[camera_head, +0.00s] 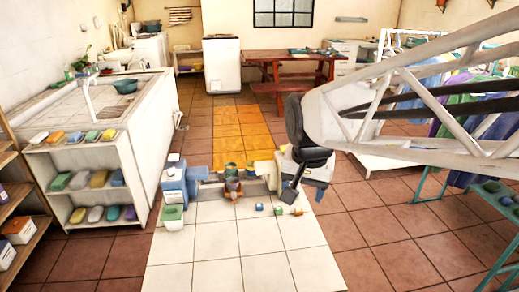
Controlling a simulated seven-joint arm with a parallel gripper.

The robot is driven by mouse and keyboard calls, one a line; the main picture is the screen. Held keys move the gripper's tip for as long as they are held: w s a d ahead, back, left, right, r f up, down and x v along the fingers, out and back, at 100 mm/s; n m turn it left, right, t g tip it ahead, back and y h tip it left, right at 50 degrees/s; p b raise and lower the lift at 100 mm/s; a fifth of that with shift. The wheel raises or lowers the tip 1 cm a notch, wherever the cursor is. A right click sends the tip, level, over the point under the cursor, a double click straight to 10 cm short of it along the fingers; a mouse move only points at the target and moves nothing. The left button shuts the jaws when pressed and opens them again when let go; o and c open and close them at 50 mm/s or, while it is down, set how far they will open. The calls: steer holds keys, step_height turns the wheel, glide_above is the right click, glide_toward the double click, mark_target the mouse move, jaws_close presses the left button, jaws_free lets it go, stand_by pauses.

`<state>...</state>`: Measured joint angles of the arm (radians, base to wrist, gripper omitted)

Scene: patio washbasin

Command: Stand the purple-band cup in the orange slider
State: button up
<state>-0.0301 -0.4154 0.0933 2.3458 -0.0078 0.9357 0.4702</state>
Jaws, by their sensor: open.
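Near the front edge of the orange mat, a small orange piece (232,195), which looks like the orange slider, sits on a low grey rail (208,190). A small dark, purplish cup-like thing (232,183) shows just above it. It may be the purple-band cup, but it is too small to make out its band or tell whether it is in the slider. Greenish cup-like things (231,169) are just behind. My gripper (288,196) hangs down to the right of the rail, apart from these things, open with nothing visible in it.
A blue block (174,184) and a white unit (312,172) flank the rail. A green-topped bin (172,214) stands front left. Small blocks (278,210) lie on the pale tiles (215,245), otherwise clear in front. The washbasin (100,105) is left, a teal rack (430,187) right.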

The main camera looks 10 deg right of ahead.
steer(key=s+d+f+n, duration=0.1)
steer(key=s+n, duration=0.3)
steer(key=s, duration=0.8)
steer(key=shift+d+f+n+t, duration=0.3)
steer(key=shift+f+n, duration=0.1)
steer(key=shift+f, duration=0.45)
